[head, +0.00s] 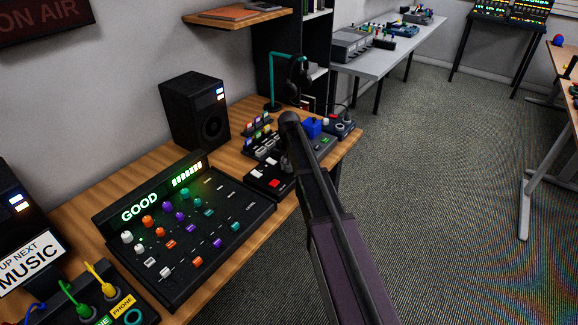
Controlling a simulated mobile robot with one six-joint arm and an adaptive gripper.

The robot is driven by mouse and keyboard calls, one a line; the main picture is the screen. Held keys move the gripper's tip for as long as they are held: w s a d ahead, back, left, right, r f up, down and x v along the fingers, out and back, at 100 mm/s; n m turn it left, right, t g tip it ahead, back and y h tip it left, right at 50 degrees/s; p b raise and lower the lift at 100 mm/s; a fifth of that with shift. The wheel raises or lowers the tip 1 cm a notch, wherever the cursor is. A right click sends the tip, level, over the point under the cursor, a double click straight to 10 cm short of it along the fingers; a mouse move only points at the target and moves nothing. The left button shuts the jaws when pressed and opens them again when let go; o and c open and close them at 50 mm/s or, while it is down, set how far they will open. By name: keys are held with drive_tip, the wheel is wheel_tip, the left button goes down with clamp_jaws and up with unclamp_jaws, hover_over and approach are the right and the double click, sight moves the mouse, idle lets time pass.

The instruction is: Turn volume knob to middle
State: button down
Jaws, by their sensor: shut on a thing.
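My arm rises from the bottom of the head view to a dark rounded joint. My gripper (285,161) is small and dark just below that joint, over the back edge of a black control box (257,183) with red and white buttons. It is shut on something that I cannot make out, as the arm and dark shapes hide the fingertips. No label that reads volume is legible. A black mixer panel (185,270) with coloured knobs, sliders and a lit GOOD display (140,207) lies left of my gripper, apart from it.
Yellow and green plugs (103,280) stand at the lower left. Carpeted floor (450,170) is clear to the right.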

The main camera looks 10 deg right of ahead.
drive_tip(key=shift+s+m, duration=0.15)
drive_tip(key=shift+m, duration=0.75)
drive_tip(key=shift+c, duration=1.3)
unclamp_jaws()
